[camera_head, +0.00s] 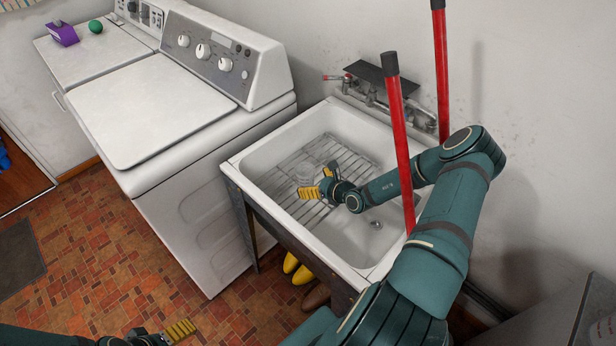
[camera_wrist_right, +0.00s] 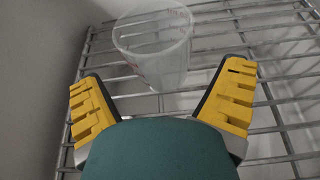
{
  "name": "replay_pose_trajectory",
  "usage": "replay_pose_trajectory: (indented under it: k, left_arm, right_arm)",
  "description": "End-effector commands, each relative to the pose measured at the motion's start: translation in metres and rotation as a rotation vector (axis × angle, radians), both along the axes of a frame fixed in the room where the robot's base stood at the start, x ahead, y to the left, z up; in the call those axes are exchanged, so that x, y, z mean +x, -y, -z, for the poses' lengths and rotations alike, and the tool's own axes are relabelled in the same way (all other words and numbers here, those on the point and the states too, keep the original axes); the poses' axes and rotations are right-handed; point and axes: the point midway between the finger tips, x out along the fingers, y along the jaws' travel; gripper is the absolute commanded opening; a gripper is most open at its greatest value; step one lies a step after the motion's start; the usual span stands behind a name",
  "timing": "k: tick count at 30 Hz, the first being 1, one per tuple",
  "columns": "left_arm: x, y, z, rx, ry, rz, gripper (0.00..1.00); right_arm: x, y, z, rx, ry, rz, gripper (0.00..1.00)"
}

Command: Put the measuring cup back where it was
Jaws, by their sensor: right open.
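The clear measuring cup (camera_wrist_right: 153,48) with faint red markings stands on the wire rack (camera_wrist_right: 268,68) in the utility tub. In the head view the cup (camera_head: 306,171) is hard to make out, pale and partly hidden by my right gripper. My right gripper (camera_head: 316,183) is open and empty, its yellow fingers spread low over the rack.
The white tub's rim (camera_head: 243,160) surrounds the rack (camera_head: 352,160). A wall faucet (camera_head: 372,98) and red-handled poles (camera_head: 399,140) stand at its back and right. A white washer (camera_head: 150,105) is to the left. Yellow boots (camera_head: 297,270) are on the floor under the tub.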

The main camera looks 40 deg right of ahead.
Motion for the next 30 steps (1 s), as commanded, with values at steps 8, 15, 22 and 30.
replay_pose_trajectory:
  k: [8,15,22,30]
  left_arm:
    - [0.011,-0.002,-0.039,0.006,0.025,-0.020,0.84]
    - [0.018,-0.003,-0.056,0.009,0.040,-0.031,0.84]
    - [0.019,-0.003,-0.058,0.009,0.043,-0.034,0.84]
    - [0.019,-0.003,-0.058,0.009,0.043,-0.034,0.84]
  right_arm:
    - [-0.047,0.005,-0.024,0.000,-0.003,0.002,0.94]
    - [-0.076,0.008,-0.034,0.000,-0.001,0.002,0.94]
    - [-0.084,0.008,-0.035,0.001,0.000,0.002,0.94]
    - [-0.084,0.008,-0.034,0.001,0.000,0.001,0.94]
